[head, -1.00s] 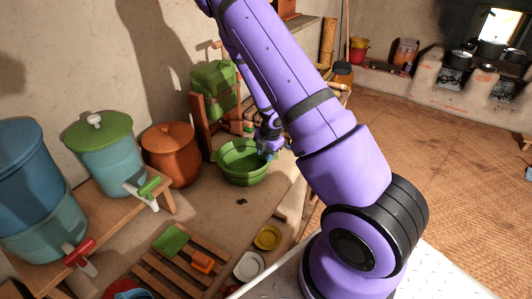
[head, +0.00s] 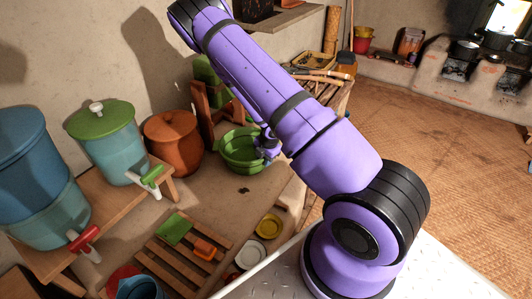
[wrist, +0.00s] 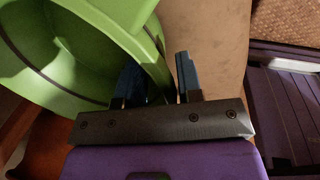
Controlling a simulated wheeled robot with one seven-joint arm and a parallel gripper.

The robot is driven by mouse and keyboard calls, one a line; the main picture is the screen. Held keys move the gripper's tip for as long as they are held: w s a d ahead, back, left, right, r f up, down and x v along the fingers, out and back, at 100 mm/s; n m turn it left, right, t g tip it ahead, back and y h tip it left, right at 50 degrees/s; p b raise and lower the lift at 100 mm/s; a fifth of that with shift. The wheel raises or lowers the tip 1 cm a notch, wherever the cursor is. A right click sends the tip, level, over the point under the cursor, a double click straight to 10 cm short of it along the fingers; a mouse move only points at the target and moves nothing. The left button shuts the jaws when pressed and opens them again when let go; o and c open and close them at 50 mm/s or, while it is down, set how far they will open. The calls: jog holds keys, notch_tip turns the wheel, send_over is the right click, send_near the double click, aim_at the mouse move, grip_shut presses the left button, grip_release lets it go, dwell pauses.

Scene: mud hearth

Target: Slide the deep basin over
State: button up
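The deep basin (head: 238,155) is a green round tub with a dark band, standing on the earthen ledge beside a terracotta pot. In the wrist view the basin (wrist: 60,75) fills the upper left, and its inside looks empty. My gripper (head: 264,155) is at the basin's right side in the head view. In the wrist view my gripper (wrist: 160,78) has its two blue fingers apart, one inside the basin and one outside, straddling the wall. A gap shows between the wall and the outer finger. Contact of the inner finger is unclear.
The lidded terracotta pot (head: 172,143) stands close left of the basin. A wooden stand (head: 205,125) is behind it. A slatted wooden rack (head: 180,255), a yellow dish (head: 270,225) and a white dish (head: 251,254) lie in front. Bare ledge lies between.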

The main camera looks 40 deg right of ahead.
jog(key=shift+w+f, duration=0.1)
jog(key=shift+f, duration=0.55)
grip_shut()
jog(key=shift+d, duration=0.15)
